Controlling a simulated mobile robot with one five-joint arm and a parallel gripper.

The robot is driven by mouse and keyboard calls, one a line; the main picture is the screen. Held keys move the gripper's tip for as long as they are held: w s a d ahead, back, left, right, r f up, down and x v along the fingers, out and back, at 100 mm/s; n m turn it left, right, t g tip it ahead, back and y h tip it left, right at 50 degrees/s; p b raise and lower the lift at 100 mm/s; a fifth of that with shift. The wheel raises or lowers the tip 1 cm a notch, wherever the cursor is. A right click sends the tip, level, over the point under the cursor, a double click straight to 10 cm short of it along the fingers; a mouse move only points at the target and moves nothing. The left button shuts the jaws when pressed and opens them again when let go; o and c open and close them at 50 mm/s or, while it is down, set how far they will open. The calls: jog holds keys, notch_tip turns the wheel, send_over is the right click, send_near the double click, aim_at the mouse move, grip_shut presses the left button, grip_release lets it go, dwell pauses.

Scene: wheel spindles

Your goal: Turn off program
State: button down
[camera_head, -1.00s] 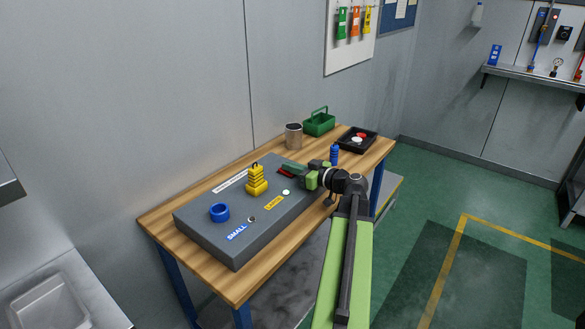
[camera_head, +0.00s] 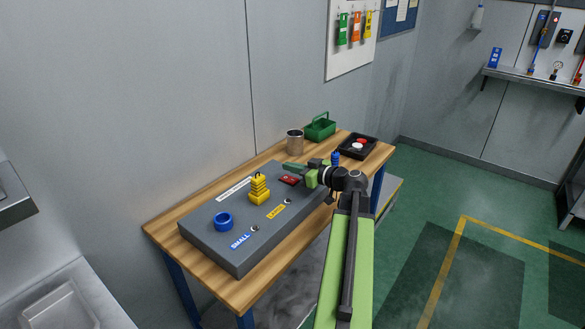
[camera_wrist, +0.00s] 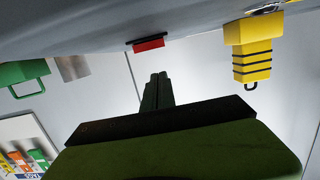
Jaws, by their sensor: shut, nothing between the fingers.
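A grey box (camera_head: 236,247) lies on the wooden table, with a red switch (camera_head: 291,180) on its top at the far end. My gripper (camera_head: 286,166) is shut and empty, with its fingertips beyond and apart from the switch in the head view. In the wrist view, the shut fingers (camera_wrist: 158,76) are near the red switch (camera_wrist: 149,44) with a visible gap. The round lamp (camera_head: 289,201) by the yellow LARGE label (camera_head: 277,212) looks dark. The lamp (camera_head: 254,228) by the blue SMALL label (camera_head: 240,241) also looks dark.

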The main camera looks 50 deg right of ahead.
jog(key=r+p+v, duration=0.2)
jog(key=v, duration=0.8)
jog(key=shift+r, duration=0.2)
jog(key=shift+w+d, duration=0.1)
